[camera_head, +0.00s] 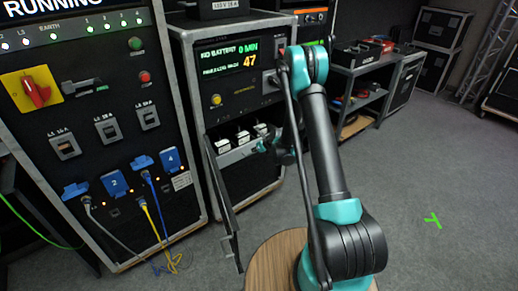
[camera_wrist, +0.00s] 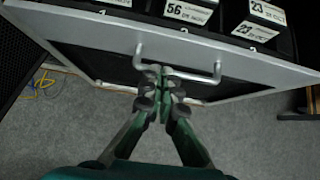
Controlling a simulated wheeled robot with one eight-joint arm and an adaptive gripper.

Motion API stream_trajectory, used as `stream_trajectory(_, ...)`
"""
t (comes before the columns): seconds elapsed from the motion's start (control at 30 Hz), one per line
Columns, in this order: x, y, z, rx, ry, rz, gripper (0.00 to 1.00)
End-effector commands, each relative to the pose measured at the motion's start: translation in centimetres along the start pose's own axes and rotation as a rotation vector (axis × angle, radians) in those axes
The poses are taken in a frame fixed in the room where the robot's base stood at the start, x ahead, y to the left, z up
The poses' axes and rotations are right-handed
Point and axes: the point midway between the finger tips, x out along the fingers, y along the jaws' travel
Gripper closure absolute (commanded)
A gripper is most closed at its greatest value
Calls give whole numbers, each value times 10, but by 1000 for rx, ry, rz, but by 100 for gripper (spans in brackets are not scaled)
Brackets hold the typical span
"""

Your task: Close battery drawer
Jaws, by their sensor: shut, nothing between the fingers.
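The battery drawer shows in the wrist view by its grey front edge (camera_wrist: 100,30), and its open top exposes several white-labelled batteries (camera_wrist: 188,12). In the head view, the white battery tops (camera_head: 222,146) stand in the middle of the black cabinet (camera_head: 250,190), below a lit display (camera_head: 228,58) reading "NO BATTERY". A metal U-shaped handle (camera_wrist: 217,72) juts from the drawer front. My gripper (camera_wrist: 165,76) is shut and empty, its fingertips at the handle bar. Whether they touch it is unclear. In the head view my gripper (camera_head: 277,149) is partly hidden by my arm.
A narrow dark panel (camera_head: 222,205) stands out from the cabinet's left side. Left of it is a power rack (camera_head: 85,120) with blue plugs and loose cables (camera_head: 160,235). A round wooden top (camera_head: 268,262) is near my arm's base.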

Motion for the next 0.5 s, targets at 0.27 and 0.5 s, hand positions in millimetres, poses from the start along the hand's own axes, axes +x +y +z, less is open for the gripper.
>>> stream_trajectory(0.27,24,0,24,0,0,1,100)
stream_trajectory(0.5,28,0,28,0,0,0,100)
